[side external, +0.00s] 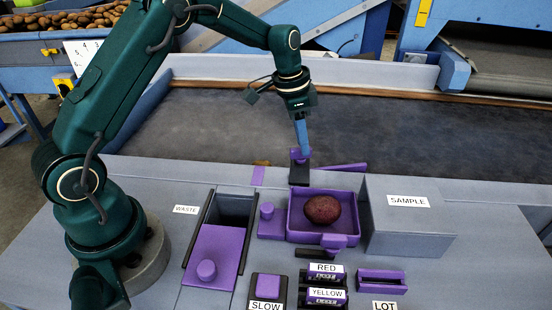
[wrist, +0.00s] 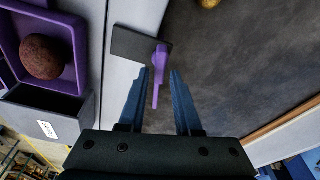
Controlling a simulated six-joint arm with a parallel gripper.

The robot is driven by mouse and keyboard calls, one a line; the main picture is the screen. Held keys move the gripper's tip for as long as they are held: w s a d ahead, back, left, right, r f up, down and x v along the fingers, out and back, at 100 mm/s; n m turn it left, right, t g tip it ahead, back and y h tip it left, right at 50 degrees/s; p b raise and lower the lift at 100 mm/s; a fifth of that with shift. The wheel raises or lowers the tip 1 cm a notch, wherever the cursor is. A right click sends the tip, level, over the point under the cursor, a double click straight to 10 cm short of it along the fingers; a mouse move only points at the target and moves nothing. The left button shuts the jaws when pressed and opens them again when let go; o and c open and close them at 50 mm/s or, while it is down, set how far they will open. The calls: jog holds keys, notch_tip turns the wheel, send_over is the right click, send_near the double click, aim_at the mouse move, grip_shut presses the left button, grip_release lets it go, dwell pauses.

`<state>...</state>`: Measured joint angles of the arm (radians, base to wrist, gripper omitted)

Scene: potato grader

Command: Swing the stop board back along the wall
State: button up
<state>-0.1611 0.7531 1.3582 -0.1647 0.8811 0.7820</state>
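The purple stop board (side external: 343,167) stands at the near wall (side external: 430,177) of the belt, its pivot on a black bracket (side external: 299,175). It reaches right from the pivot, at a slight angle out over the belt. In the wrist view the board (wrist: 156,92) runs down from the black bracket (wrist: 128,44), its free end between my fingers. My gripper (side external: 303,152) points down at the pivot end. In the wrist view my gripper (wrist: 160,72) is open, with a blue finger on each side of the board. I cannot tell whether either finger touches it.
A purple tray (side external: 292,222) holds a red potato (side external: 322,209). The grey SAMPLE box (side external: 410,225) stands right of it. A WASTE chute with a purple lid (side external: 215,255) is at left. A small potato (side external: 262,162) lies at the belt's near edge. The dark belt (side external: 430,130) is otherwise clear.

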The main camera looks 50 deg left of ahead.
jog(key=shift+w+v, duration=0.15)
jog(key=shift+v, duration=0.75)
jog(key=shift+w+v, duration=0.15)
jog(key=shift+v, duration=0.7)
jog(key=shift+d+r, duration=0.15)
jog(key=shift+d, duration=0.05)
jog(key=shift+v, duration=0.85)
jog(key=shift+s+a+x, duration=0.1)
jog(key=shift+s+x, duration=0.05)
jog(key=shift+x, duration=0.95)
jog(key=shift+s+a+x, duration=0.15)
jog(key=shift+x, duration=1)
jog(key=shift+s+a+x, duration=0.1)
jog(key=shift+s+x, duration=0.05)
jog(key=shift+x, duration=0.95)
grip_shut()
